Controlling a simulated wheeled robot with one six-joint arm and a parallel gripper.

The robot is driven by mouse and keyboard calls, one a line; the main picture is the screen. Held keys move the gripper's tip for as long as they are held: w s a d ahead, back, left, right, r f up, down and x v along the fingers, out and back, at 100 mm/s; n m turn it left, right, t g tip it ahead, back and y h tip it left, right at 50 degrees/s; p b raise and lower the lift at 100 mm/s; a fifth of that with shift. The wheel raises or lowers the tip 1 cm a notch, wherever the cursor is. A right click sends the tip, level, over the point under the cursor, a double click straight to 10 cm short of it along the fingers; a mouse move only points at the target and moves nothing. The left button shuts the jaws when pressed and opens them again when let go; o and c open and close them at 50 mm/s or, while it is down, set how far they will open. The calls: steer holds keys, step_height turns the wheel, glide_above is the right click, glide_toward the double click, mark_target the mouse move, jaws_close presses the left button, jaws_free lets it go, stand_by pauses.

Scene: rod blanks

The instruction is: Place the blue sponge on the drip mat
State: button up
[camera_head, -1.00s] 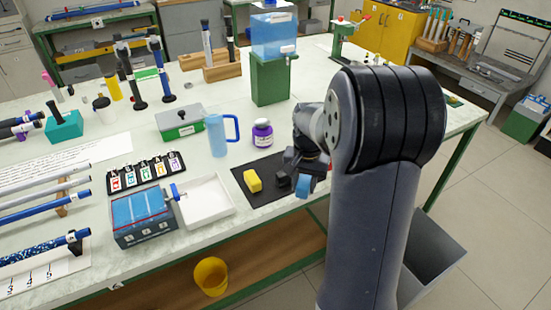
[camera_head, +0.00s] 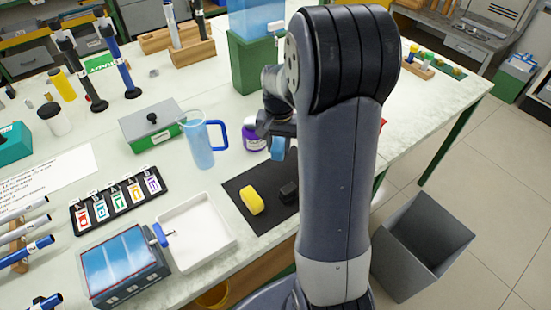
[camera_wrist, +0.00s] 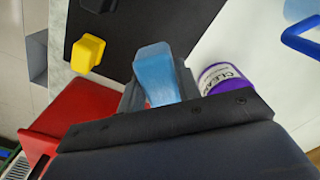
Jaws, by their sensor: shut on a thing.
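The blue sponge (camera_wrist: 158,72) is between the jaws of my gripper (camera_wrist: 150,95) in the wrist view. In the head view the blue sponge (camera_head: 278,148) shows at the end of my gripper (camera_head: 278,135), held above the table near the mat's far edge. The dark drip mat (camera_head: 275,223) lies on the table. On it are a yellow sponge (camera_head: 250,200) and a small black block (camera_head: 289,192). In the wrist view the mat (camera_wrist: 125,45) and the yellow sponge (camera_wrist: 88,53) also show. My arm hides the mat's right side in the head view.
A purple jar (camera_head: 255,137) stands close behind my gripper, with a blue-handled pitcher (camera_head: 202,140) to its left. A white tray (camera_head: 196,232) lies left of the mat. A grey bin (camera_head: 420,245) stands on the floor at right.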

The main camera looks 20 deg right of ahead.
mark_target(279, 143)
step_height(279, 143, down, 7)
steer(key=shift+r, duration=0.1)
stand_by(0.4)
steer(key=shift+f, duration=0.3)
steer(key=o, duration=0.9)
steer(key=shift+r, duration=0.1)
step_height(279, 143, up, 12)
steer(key=shift+r, duration=0.2)
